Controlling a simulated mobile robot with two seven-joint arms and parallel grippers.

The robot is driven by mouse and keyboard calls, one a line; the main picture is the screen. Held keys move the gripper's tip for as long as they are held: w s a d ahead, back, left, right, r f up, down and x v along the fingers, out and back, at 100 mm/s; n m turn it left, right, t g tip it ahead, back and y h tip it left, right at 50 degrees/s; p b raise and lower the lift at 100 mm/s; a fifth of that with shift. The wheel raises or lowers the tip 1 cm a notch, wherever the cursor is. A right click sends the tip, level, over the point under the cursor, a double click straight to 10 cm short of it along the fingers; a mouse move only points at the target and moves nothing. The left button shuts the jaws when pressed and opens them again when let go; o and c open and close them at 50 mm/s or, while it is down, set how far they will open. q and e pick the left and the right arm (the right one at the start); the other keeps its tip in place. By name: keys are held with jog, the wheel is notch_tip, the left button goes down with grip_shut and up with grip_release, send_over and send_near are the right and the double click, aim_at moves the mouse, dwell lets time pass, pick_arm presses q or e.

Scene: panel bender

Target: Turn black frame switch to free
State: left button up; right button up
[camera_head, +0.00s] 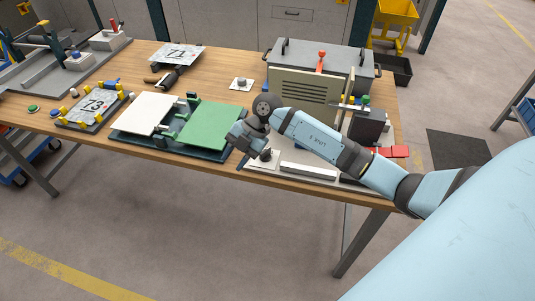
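My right gripper (239,151) reaches in from the right and hangs over the table's front edge, beside the green panel (211,125). It is small and dark here, and I cannot tell whether its fingers are apart. A small knob (266,154) on a pale base shows just right of the gripper, partly covered by it. Another grey knob on a white plate (240,84) lies further back on the table. I cannot tell which of these is the black frame switch, or read a setting. My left gripper is not in view.
A dark frame (170,143) holds the white panel (143,113) and the green panel. A beige machine (305,96) with a red-handled lever stands behind my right arm. Plates marked 71 (178,54) and 73 (94,104) lie left. The floor in front is clear.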

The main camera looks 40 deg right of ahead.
jog(key=w+d+m+h, duration=0.1)
jog(key=w+d+h, duration=0.25)
jog(key=d, duration=0.25)
notch_tip(320, 180, up, 4)
jog(key=m+h, duration=0.4)
jog(key=h, duration=0.1)
send_over(268, 148)
jog(key=shift+n+y, duration=0.25)
jog(key=shift+n, duration=0.05)
notch_tip(268, 148, down, 14)
jog(key=shift+r, duration=0.2)
grip_shut()
